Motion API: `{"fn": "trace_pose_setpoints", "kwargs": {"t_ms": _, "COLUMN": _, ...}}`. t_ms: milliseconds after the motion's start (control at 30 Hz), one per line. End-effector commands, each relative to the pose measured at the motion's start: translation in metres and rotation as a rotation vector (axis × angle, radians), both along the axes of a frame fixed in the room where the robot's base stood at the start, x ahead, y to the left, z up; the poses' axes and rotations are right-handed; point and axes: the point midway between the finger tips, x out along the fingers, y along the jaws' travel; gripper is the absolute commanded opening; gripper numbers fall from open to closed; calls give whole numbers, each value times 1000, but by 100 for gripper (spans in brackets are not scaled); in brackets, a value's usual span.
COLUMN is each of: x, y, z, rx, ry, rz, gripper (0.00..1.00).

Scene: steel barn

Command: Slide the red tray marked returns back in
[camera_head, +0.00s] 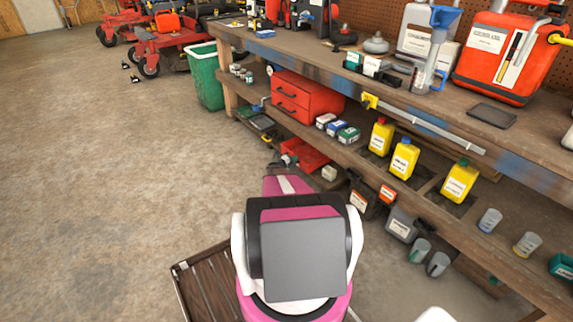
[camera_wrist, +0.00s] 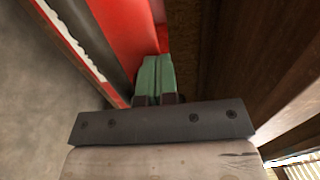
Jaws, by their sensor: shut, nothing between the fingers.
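The red tray (camera_head: 308,153) shows in the head view low under the bench, just beyond my arm, which hides part of it. No marking on it can be read. In the wrist view a red surface (camera_wrist: 118,35), probably the tray, fills the upper middle, with a dark band and a pale-edged strip along its left. My gripper (camera_wrist: 156,62) has its green fingers shut together with nothing between them. The fingertips are right by the red surface; I cannot tell whether they touch it. In the head view the fingers are not clear behind my arm.
The wooden bench (camera_head: 395,110) runs along the right, its lower shelf holding a red drawer box (camera_head: 305,98) and yellow bottles (camera_head: 403,158). A green bin (camera_head: 205,80) stands at its far end. A dark slatted crate (camera_head: 205,285) lies left of my arm. Floor at left is clear.

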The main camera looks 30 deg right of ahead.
Motion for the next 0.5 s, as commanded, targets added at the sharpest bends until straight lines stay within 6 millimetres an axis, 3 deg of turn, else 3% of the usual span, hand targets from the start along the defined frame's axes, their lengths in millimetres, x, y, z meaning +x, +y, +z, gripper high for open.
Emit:
{"fn": "trace_pose_setpoints", "kwargs": {"t_ms": 200, "x": 2, "y": -28, "z": -1, "rx": 0, "ry": 0, "rz": -2, "gripper": 0}}
{"fn": "trace_pose_setpoints", "kwargs": {"t_ms": 500, "x": 3, "y": -39, "z": 0, "rx": 0, "ry": 0, "rz": -1, "gripper": 0}}
